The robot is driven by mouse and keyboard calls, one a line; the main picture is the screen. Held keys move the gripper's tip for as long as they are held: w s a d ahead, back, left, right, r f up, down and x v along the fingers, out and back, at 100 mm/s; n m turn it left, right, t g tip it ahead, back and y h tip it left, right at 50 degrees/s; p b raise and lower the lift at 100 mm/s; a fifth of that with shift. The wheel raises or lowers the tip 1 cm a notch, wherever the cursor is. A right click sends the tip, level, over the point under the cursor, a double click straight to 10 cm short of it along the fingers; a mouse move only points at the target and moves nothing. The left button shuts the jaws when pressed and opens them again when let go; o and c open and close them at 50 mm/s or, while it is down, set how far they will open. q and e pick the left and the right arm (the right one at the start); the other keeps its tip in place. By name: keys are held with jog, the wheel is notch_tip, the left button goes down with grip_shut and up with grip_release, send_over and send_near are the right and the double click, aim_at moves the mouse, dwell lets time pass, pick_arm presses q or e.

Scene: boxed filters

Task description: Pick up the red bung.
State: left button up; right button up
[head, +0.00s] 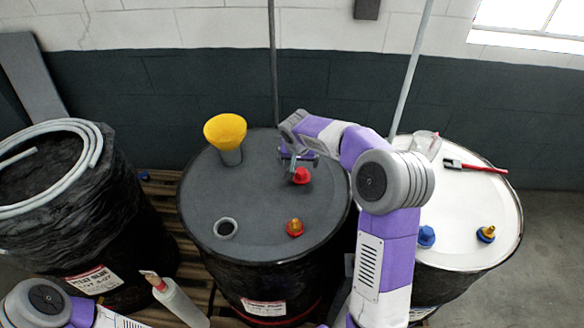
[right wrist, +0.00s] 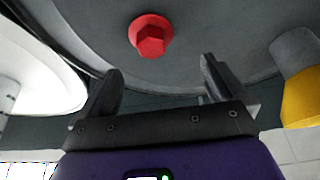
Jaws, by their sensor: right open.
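The red bung (head: 301,175) sits on the top of the dark middle drum (head: 258,190), toward its right rear. It has a round flange and a hexagonal head in the right wrist view (right wrist: 150,36). My right gripper (head: 290,166) is open and empty, just behind and left of the bung in the head view. In the right wrist view its two fingers (right wrist: 160,72) are spread, and the bung lies beyond the tips, slightly left of the middle between them. My left gripper is out of view; only part of that arm shows at the lower left.
The white drum (head: 458,207) at right bears blue fittings, a clear cup and a red-handled tool. A hose-topped drum (head: 60,225) stands left. A bottle (head: 182,303) is in front.

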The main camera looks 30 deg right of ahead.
aim_at(301, 171)
jog(key=shift+s+d+f, duration=0.25)
jog(key=shift+s+f, duration=0.2)
jog(key=shift+f, duration=0.2)
jog(key=x, duration=0.5)
jog(key=shift+f+p, duration=0.1)
jog(key=shift+p, duration=0.25)
jog(key=c, duration=1.1)
jog(key=shift+c, duration=0.2)
